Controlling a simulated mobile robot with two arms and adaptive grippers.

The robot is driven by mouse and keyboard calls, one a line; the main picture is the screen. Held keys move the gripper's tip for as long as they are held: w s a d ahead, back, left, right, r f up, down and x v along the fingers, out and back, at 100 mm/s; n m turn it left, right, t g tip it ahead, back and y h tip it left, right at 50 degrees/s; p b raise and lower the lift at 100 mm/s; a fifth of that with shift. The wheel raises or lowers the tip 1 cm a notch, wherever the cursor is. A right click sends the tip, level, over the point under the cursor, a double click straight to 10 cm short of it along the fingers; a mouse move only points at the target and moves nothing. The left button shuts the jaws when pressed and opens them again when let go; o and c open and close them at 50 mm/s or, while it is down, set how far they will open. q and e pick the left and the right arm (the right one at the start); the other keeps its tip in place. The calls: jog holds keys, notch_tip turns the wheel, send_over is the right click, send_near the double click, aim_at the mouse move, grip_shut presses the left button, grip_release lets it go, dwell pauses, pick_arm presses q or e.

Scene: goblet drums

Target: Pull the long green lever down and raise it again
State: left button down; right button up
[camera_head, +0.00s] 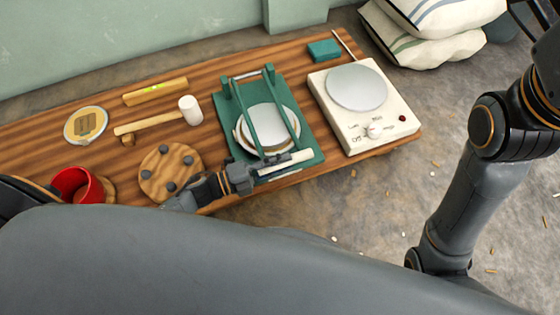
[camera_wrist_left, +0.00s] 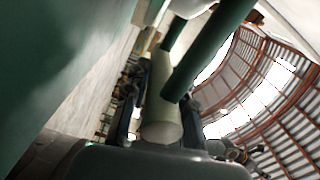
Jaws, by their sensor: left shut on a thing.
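The green press (camera_head: 312,148) stands on the wooden table, with a round metal plate (camera_head: 268,122) in its middle. The long green lever (camera_head: 240,115) is hinged at the back and slopes low over the plate toward the front edge. Its pale cream grip (camera_head: 296,160) lies crosswise at the front. My left gripper (camera_head: 262,171) is shut on the grip's left part. In the left wrist view the cream grip (camera_wrist_left: 160,112) sits between the fingers, with a green lever bar (camera_wrist_left: 208,50) beside it. My right arm shows at the right, but its gripper is out of view.
A white scale-like hotplate (camera_head: 385,115) with a knob stands to the right of the press. A mallet (camera_head: 150,122), a wooden level (camera_head: 155,91), a round wooden piece with dark knobs (camera_head: 168,187) and a red mug (camera_head: 78,187) are to the left. Cushions (camera_head: 430,45) lie behind.

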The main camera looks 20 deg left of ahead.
pick_arm(q)
jog(key=shift+a+f, duration=0.15)
jog(key=shift+f, duration=0.25)
jog(key=c, duration=1.1)
grip_release()
jog(key=shift+r, duration=0.1)
jog(key=shift+r, duration=0.1)
notch_tip(320, 180, up, 10)
jog(key=shift+f, duration=0.15)
